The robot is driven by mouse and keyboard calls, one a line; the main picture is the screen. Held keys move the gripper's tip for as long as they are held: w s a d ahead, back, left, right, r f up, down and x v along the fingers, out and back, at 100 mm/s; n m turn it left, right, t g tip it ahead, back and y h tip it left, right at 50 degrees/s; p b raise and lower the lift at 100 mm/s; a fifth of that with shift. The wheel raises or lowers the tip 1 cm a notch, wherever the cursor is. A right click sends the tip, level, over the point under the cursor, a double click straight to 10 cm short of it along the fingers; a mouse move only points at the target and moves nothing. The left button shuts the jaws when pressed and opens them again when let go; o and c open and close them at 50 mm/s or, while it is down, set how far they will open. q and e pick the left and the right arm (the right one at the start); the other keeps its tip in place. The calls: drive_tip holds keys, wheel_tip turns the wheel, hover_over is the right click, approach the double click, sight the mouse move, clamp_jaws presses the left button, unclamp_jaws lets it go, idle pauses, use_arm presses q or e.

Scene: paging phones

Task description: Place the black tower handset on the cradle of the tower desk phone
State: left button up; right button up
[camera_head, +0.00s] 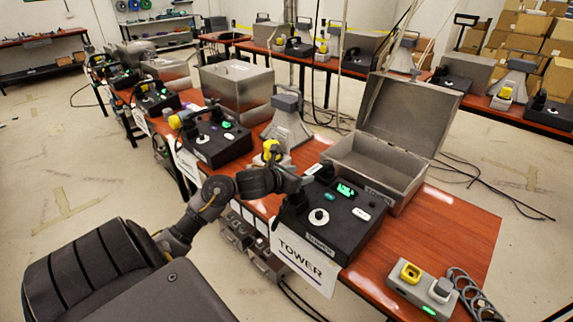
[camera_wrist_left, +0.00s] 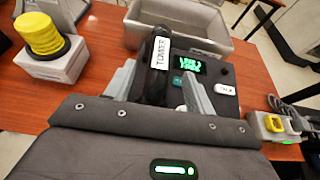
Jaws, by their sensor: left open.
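The black tower desk phone (camera_head: 335,222) stands on the red-brown table behind a white TOWER sign (camera_head: 306,262). It has a green display, a round white dial and several buttons; its display side also shows in the left wrist view (camera_wrist_left: 208,75). The black handset (camera_wrist_left: 157,72) with a white TOWER label lies along the phone's left side in that view. I cannot tell whether it is fully seated on the cradle, which is hidden. My left gripper (camera_head: 303,184) is over the phone's left edge, open, with its grey fingers on either side of the handset (camera_wrist_left: 160,84). My right gripper is out of view.
An open grey metal box (camera_head: 385,172) stands behind the phone. A yellow-topped device (camera_head: 272,153) is to the left and a grey charger block (camera_head: 422,288) with cables to the front right. Bare tabletop (camera_head: 440,235) lies right of the phone.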

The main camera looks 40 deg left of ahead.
use_arm(q)
drive_tip(key=v, duration=0.7)
drive_tip(key=shift+s, duration=0.3)
drive_tip(key=shift+r, duration=0.15)
